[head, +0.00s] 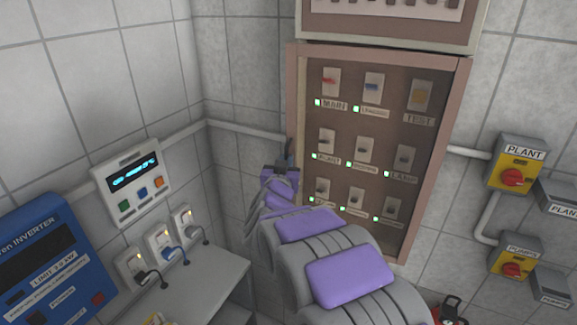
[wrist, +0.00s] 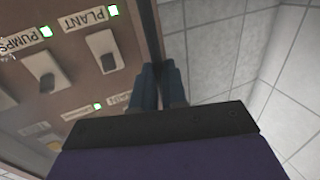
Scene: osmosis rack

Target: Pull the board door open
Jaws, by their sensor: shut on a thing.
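The board door (head: 380,240) is a brown-framed panel on the wall cabinet, with labelled switches showing behind or through it. My gripper (head: 288,152) is at its left edge, about halfway up, in the head view. In the wrist view my gripper (wrist: 160,85) has its two blue-grey fingers around the dark upright edge of the board door (wrist: 148,35), shut on it. Whether they hold the edge itself or a handle there is hidden by the fingers. I cannot tell whether the door stands slightly ajar.
A blue inverter (head: 45,262) and a white control panel (head: 133,180) are on the left wall, above a grey ledge (head: 190,285) with plugged sockets. Yellow PLANT (head: 514,165) and PUMPS (head: 514,258) isolators are at the right. Another cabinet (head: 385,28) sits above the board.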

